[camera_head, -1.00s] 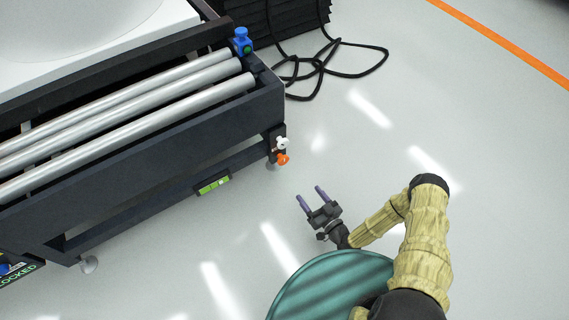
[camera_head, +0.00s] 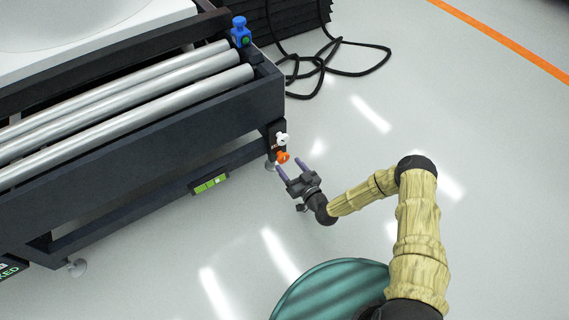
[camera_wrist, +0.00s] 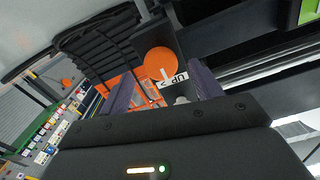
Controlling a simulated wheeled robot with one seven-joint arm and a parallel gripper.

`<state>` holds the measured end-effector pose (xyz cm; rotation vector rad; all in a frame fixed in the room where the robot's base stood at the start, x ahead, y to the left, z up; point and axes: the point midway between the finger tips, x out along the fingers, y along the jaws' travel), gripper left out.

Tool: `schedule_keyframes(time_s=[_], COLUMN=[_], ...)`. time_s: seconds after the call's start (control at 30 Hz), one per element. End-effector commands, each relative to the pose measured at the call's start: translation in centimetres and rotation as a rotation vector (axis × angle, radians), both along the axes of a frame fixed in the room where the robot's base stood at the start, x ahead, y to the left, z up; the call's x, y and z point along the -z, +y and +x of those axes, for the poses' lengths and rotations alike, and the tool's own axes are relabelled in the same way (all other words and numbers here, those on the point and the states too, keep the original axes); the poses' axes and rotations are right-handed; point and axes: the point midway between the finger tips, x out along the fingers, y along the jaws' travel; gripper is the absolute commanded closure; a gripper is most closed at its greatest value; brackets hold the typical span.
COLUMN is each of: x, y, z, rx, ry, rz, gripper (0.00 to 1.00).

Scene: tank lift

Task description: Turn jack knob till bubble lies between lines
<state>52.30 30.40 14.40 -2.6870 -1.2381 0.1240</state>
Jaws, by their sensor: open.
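The orange jack knob (camera_head: 283,157) sits low at the near right corner of the dark frame, just below a white fitting (camera_head: 282,139). My gripper (camera_head: 290,170) is open, its two fingers pointing at the knob with the tips close to it. In the wrist view the orange knob (camera_wrist: 158,62) shows between and beyond the fingers, with a white "UP" label under it. I cannot tell whether a finger touches it. The green level (camera_head: 210,184) is on the frame's lower rail; a paler patch shows in it, but it is too small to place the bubble against the lines.
The frame (camera_head: 150,150) carries metal rollers (camera_head: 130,105) and a white tank (camera_head: 90,45). A blue fitting (camera_head: 240,30) stands on its corner. A black cable (camera_head: 345,70) lies on the floor behind. The floor to the right is clear.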

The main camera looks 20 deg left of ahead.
Motion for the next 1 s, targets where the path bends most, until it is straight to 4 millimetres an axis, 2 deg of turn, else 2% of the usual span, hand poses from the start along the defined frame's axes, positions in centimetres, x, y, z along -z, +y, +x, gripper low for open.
schedule_keyframes(time_s=[0.1,0.23,0.6,0.83,1.0], x=[0.4,0.2,0.0,0.0,0.0], y=[1.6,2.8,3.2,3.2,3.2], z=[1.3,2.3,2.7,2.7,2.7], rx=[-0.001,-0.002,-0.001,0.0,0.0], ry=[-0.002,-0.002,0.001,0.001,-0.002], rz=[0.001,0.001,0.001,0.001,-0.002], gripper=[0.36,0.36,0.36,0.8,0.8])
